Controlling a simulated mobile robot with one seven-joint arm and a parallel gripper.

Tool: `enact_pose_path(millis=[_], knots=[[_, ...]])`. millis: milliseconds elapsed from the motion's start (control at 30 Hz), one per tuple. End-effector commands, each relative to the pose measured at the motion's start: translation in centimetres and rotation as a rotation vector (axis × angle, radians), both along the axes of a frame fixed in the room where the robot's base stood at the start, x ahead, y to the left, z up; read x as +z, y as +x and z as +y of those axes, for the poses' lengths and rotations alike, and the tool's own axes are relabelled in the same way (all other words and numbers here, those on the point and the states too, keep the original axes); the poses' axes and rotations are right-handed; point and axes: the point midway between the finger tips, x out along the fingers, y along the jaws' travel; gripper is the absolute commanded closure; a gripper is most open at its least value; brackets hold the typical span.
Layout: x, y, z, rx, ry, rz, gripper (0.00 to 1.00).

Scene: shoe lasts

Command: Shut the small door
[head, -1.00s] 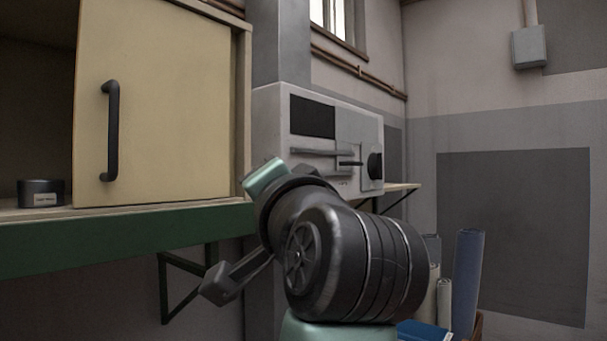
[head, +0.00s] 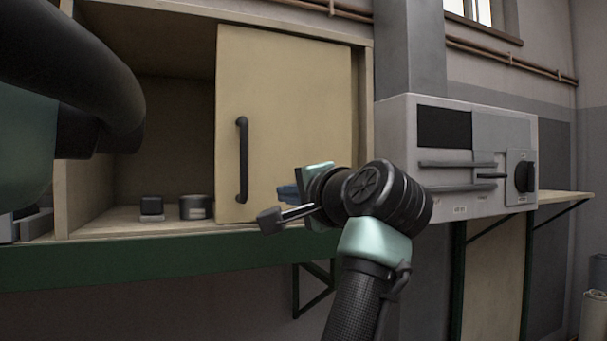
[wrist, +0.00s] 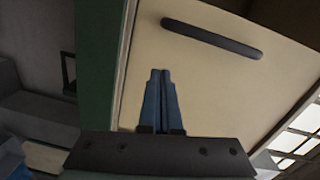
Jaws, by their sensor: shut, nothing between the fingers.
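The small door (head: 290,110) is a plain cream panel with a black vertical bar handle (head: 242,160). It covers the right part of a wooden cabinet (head: 363,110), and the cabinet's left part is open. My gripper (head: 287,191) is in front of the door's lower part, right of the handle. In the wrist view the two blue fingers (wrist: 161,75) are together and empty, pointing at the door panel (wrist: 215,85). The handle (wrist: 211,37) lies beyond the fingertips there, apart from them. I cannot tell whether the fingertips touch the panel.
A dark round tin (head: 196,207) and a small dark block (head: 151,206) stand on the cabinet floor in the open part. A green beam (head: 130,262) runs below. A grey machine (head: 400,150) with a dark knob stands right of the cabinet.

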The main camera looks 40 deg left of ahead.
Motion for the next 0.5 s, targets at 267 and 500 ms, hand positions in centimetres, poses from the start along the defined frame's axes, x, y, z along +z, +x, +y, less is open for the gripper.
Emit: enact_pose_path(millis=[267,500], knots=[[-0.5,-2.9,1.7,0.002,-0.001,-0.002,1.00],[-0.8,-3.3,1.9,0.000,0.000,-0.002,1.00]])
